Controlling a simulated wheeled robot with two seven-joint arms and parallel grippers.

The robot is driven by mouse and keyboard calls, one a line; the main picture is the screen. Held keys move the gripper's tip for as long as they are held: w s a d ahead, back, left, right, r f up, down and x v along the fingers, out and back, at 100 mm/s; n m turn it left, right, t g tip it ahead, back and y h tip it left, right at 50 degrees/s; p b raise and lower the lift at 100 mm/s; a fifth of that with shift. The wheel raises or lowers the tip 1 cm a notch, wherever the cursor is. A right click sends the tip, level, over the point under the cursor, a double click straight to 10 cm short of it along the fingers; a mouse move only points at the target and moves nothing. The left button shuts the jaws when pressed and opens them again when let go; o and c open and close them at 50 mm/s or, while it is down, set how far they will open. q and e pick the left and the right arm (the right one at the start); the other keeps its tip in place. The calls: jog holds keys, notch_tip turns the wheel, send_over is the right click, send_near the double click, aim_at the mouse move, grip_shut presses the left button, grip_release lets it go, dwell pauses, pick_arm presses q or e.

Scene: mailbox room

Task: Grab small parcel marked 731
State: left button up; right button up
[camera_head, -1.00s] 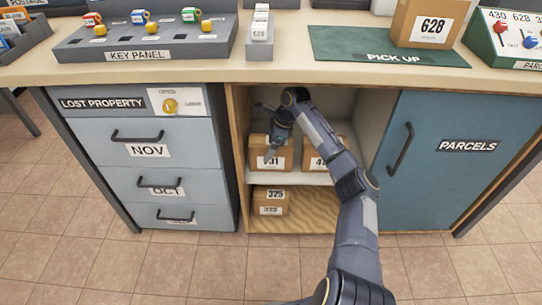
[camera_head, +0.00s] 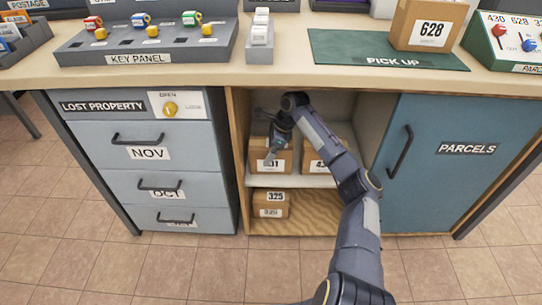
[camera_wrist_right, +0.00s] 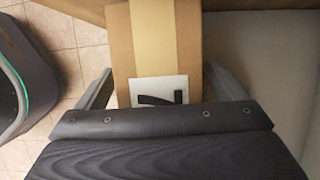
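The small parcel (camera_head: 258,159) is a brown box on the cabinet's upper shelf, at the left. Its white label is partly covered by my right gripper (camera_head: 275,150), and only "31" reads clearly. In the right wrist view the parcel (camera_wrist_right: 188,40) has a pale tape strip and a white label with a dark mark. My right gripper (camera_wrist_right: 158,80) has one finger on each side of the parcel, close to its sides. The fingers are wide apart, and contact is not clear. My left gripper is not in view.
A second parcel (camera_head: 318,160) stands right of it, partly behind my arm. Parcels marked 325 (camera_head: 277,197) and another number (camera_head: 270,212) sit below. The shelf edge (camera_head: 300,181), left cabinet wall (camera_head: 240,150) and blue PARCELS door (camera_head: 440,185) bound the space.

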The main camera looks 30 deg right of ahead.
jog(key=c, duration=1.4)
jog(key=shift+c, duration=0.8)
jog(key=shift+w+r, duration=0.1)
jog(key=shift+r, duration=0.15)
